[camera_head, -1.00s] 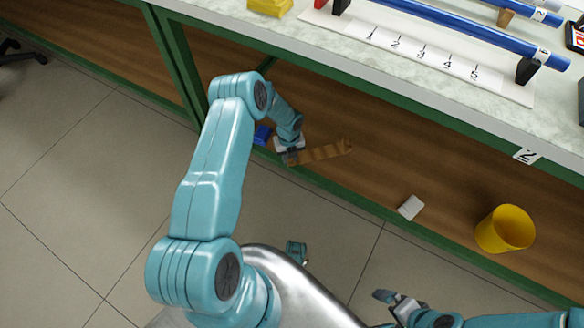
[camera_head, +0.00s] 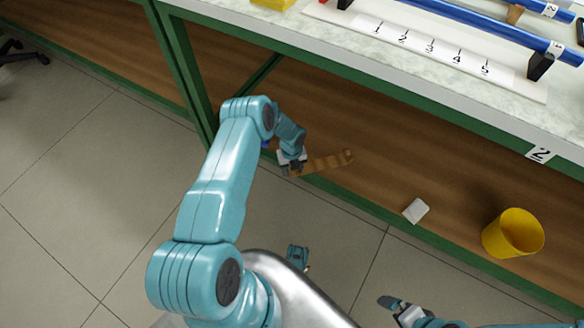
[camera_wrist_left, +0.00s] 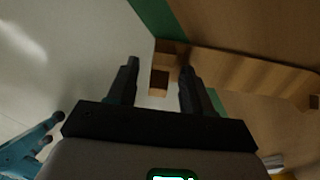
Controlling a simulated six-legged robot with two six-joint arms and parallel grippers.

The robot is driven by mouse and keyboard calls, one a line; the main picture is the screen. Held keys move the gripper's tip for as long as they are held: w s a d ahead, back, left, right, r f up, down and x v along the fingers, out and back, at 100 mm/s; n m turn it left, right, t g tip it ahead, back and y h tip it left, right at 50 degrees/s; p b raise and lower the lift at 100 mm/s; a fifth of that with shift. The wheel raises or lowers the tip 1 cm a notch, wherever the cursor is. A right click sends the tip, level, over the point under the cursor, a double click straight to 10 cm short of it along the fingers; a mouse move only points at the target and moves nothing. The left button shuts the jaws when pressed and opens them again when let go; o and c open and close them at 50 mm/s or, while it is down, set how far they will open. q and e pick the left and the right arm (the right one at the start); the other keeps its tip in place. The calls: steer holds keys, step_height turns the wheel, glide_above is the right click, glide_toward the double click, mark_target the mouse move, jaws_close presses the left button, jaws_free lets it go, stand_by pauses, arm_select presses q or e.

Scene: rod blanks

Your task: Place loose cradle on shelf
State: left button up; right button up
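The loose cradle, a narrow brown wooden piece (camera_head: 333,160), lies at the front of the brown lower shelf (camera_head: 385,165), near its green front edge. Its left end is partly hidden by my left gripper (camera_head: 291,167). In the left wrist view the cradle (camera_wrist_left: 240,70) runs off to the right, and a small block at its near end shows between the fingertips. My left gripper (camera_wrist_left: 158,75) is open there, with visible gaps beside that block. My right gripper (camera_head: 397,306) is low in the head view, away from the cradle; its finger opening is unclear.
A yellow cup (camera_head: 513,233) and a small white block (camera_head: 416,210) sit on the lower shelf to the right. The worktop (camera_head: 400,68) above carries a numbered board (camera_head: 530,90) and blue rods (camera_head: 475,30). A green table leg (camera_head: 181,60) stands left of my left arm.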

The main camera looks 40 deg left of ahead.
arm_select(q)
steer(key=shift+r, duration=0.1)
steer(key=shift+r+p, duration=0.2)
steer(key=shift+p, duration=0.1)
step_height(320, 180, up, 11)
steer(key=p, duration=0.4)
steer(key=s+d+r+n+h, duration=0.15)
steer(key=s+d+n, duration=0.25)
steer(key=d+n, duration=0.5)
steer(key=s+d+r+n+h, duration=0.15)
steer(key=s+d+n, duration=0.3)
steer(key=d, duration=0.75)
steer(key=s+d+r+n+h, duration=0.1)
steer(key=s+d+r+n, duration=0.2)
steer(key=s+d+n, duration=0.4)
steer(key=s+n, duration=0.3)
steer(key=n, duration=0.3)
steer(key=shift+s+d+r, duration=0.15)
steer(key=shift+s+d, duration=0.25)
steer(key=shift+r, duration=0.1)
step_height(320, 180, up, 26)
steer(key=p, duration=2.5)
steer(key=shift+p, duration=0.35)
